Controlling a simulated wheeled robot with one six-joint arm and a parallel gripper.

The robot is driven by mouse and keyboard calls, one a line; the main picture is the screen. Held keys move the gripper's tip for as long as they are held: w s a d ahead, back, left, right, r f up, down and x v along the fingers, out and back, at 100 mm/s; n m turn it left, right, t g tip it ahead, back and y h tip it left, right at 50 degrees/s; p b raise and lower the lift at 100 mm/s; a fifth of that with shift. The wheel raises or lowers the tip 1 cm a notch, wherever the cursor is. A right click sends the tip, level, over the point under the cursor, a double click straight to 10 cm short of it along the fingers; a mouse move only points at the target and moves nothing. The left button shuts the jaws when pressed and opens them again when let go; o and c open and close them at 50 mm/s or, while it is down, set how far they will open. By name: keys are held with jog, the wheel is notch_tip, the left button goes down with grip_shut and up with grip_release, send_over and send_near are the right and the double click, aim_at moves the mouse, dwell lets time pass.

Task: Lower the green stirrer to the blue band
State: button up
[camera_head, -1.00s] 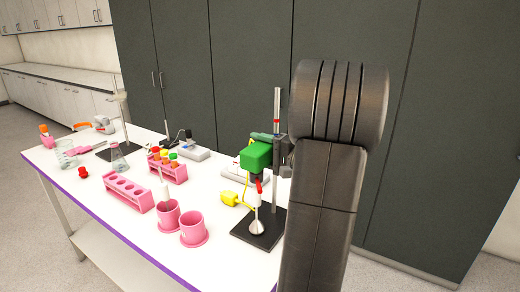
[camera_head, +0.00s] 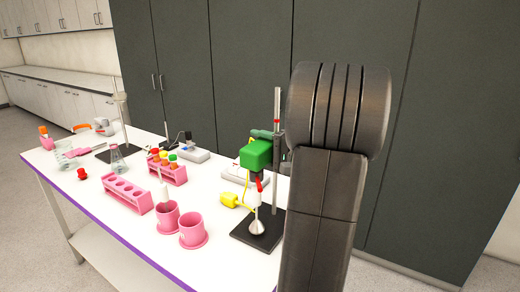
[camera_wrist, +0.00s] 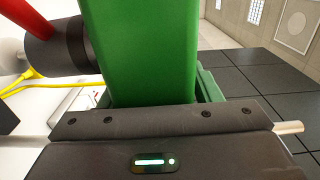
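The green stirrer (camera_head: 256,154) is mounted on the upright metal pole (camera_head: 277,105) of a stand with a black base (camera_head: 258,236). A red mark shows on the pole above the stirrer. I cannot make out the blue band. In the wrist view the green stirrer (camera_wrist: 150,50) fills the middle, directly in front of my gripper's dark body. The pole (camera_wrist: 290,127) shows at both sides of that body. My fingertips are hidden, so their grip cannot be told.
A yellow plug (camera_head: 229,200) and cable lie left of the stand. Two pink cups (camera_head: 193,232), an empty pink rack (camera_head: 127,194) and a rack of capped tubes (camera_head: 167,170) stand further left. Dark cabinets (camera_head: 250,60) rise behind the table.

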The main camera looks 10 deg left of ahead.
jog(key=shift+o, duration=1.1)
jog(key=shift+f, duration=0.1)
jog(key=shift+s+d, duration=0.1)
jog(key=shift+d, duration=0.05)
jog(key=b+v, duration=0.2)
jog(key=v, duration=1.1)
jog(key=shift+d+b, duration=0.25)
jog(key=shift+b, duration=0.15)
jog(key=shift+s, duration=0.1)
jog(key=p+x, duration=0.2)
jog(key=x, duration=1.2)
jog(key=shift+p, duration=0.4)
